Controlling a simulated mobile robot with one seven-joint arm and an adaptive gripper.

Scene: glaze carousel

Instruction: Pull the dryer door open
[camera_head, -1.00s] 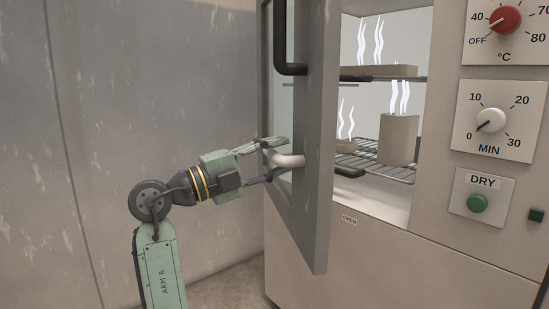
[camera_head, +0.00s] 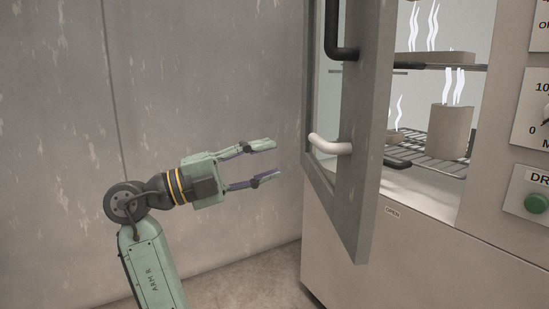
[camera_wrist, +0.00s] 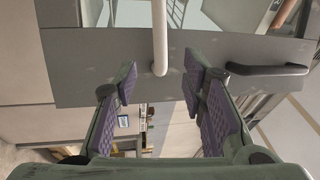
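The dryer door (camera_head: 366,150) stands swung open, with the lit inside of the dryer showing to its right. A pale handle (camera_head: 330,146) sticks out from the door's left side; it also shows in the wrist view as a pale bar (camera_wrist: 160,38). A black handle (camera_head: 338,48) sits higher on the door. My gripper (camera_head: 268,162) is open and empty, to the left of the pale handle and apart from it. In the wrist view, my open fingers (camera_wrist: 160,92) lie on either side below the pale bar's end.
Inside the dryer, a steaming clay cylinder (camera_head: 452,130) and a small bowl stand on a wire rack (camera_head: 425,150). A steaming flat piece (camera_head: 442,57) lies on the upper shelf. A green DRY button (camera_head: 536,203) is at the right. A bare grey wall (camera_head: 210,80) stands behind my arm.

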